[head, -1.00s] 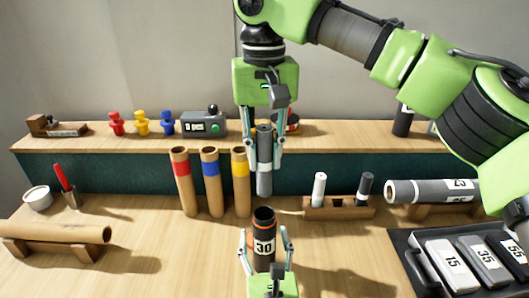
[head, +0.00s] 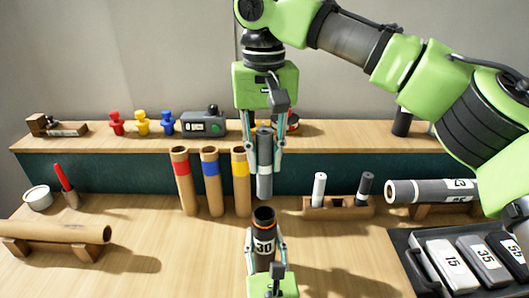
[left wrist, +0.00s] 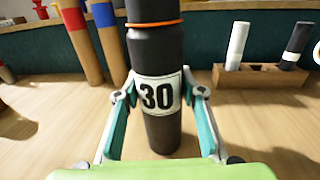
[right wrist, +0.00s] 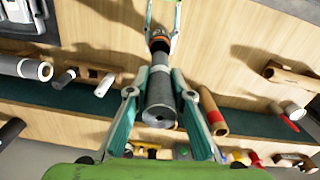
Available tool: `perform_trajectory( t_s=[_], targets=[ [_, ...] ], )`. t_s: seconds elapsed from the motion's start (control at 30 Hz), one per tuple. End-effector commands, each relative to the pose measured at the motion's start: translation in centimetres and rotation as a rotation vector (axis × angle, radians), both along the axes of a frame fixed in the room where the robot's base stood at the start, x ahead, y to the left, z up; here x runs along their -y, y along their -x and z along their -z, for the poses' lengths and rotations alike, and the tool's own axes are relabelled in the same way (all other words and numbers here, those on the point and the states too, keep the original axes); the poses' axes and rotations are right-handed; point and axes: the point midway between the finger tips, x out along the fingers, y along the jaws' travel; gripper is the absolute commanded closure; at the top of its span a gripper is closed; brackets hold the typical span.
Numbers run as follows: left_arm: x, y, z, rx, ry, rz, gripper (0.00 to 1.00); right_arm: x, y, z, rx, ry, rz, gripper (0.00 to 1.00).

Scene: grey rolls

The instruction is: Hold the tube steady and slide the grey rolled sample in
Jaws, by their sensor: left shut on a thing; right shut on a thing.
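The black tube (head: 263,222), with an orange ring and a "30" label, stands upright on the table. My left gripper (head: 265,250) is shut around it at label height; the left wrist view shows the tube (left wrist: 156,60) between both fingers. The grey roll (head: 264,170) hangs upright in my right gripper (head: 264,150), which is shut on its upper part. The roll's lower end is just above the tube's open mouth, apart from it and roughly in line.
Cardboard tubes with red, blue and yellow bands (head: 210,180) stand close on the left. A wooden marker holder (head: 338,208) is on the right. A black tray (head: 420,275) with numbered packs lies at front right.

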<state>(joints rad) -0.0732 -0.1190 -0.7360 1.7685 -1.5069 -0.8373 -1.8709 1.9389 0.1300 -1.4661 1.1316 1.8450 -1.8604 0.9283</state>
Motion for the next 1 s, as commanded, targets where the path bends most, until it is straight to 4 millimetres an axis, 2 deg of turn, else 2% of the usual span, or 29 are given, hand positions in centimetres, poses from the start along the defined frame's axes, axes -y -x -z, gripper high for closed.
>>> perform_trajectory(
  t_s=[0.3,0.5,1.0],
  targets=[
    [0.0,0.0,0.0,0.001,0.0,0.0,0.86,0.0,0.0,2.7,-0.001,-0.002,0.001,1.0],
    [0.0,0.0,0.0,0.001,0.0,0.0,0.86,0.0,0.0,3.8,0.0,-0.001,0.002,1.0],
    [0.0,0.0,0.0,0.001,0.0,0.0,0.86,0.0,0.0,4.1,0.002,-0.001,0.002,1.0]
  ],
)
